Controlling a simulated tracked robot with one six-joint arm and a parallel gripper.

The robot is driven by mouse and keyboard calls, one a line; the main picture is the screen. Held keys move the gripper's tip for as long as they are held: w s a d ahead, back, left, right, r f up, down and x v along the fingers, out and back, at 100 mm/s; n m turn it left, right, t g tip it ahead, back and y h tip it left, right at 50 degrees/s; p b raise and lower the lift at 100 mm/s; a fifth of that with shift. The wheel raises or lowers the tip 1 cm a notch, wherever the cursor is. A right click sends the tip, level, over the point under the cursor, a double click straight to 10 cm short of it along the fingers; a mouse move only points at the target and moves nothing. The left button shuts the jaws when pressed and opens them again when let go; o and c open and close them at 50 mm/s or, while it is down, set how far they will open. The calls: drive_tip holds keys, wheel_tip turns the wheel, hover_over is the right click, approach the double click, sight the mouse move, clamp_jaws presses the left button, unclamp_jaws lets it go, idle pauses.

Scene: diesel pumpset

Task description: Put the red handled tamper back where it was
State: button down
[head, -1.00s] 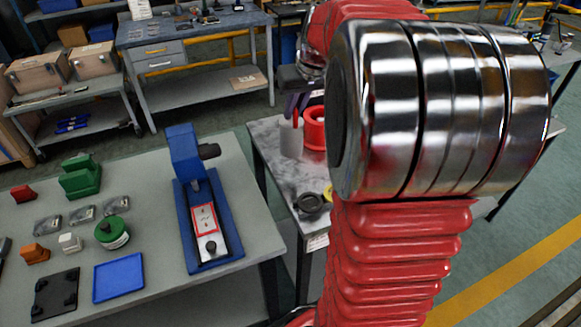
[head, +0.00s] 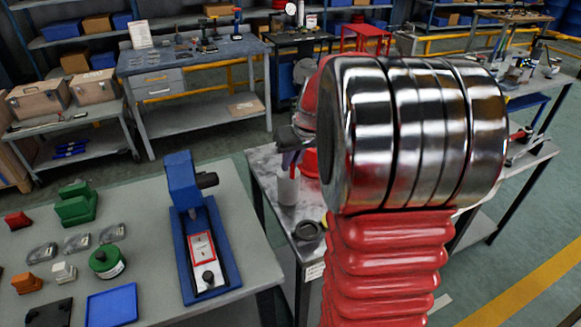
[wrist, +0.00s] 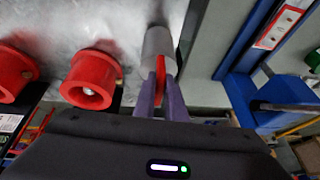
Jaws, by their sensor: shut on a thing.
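The tamper has a grey cylindrical head (wrist: 158,45) and a red handle (wrist: 160,68). My gripper (wrist: 161,88), with purple fingers, is shut on the red handle in the wrist view. In the head view the grey head of the tamper (head: 288,188) hangs below my gripper (head: 291,158), at the left part of the marbled metal table top (head: 268,158). I cannot tell whether it touches the table. My arm hides much of that table in the head view.
Red cup-like holders (wrist: 92,80) stand on the marbled surface beside the tamper. A black ring (head: 308,230) lies near the table's front edge. A blue press-like device (head: 205,240) stands on the grey table at left, across a gap.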

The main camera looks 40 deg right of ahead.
drive_tip(key=shift+f, duration=0.95)
drive_tip(key=c, duration=1.8)
unclamp_jaws()
drive_tip(key=v, duration=1.2)
drive_tip(key=shift+s, duration=0.1)
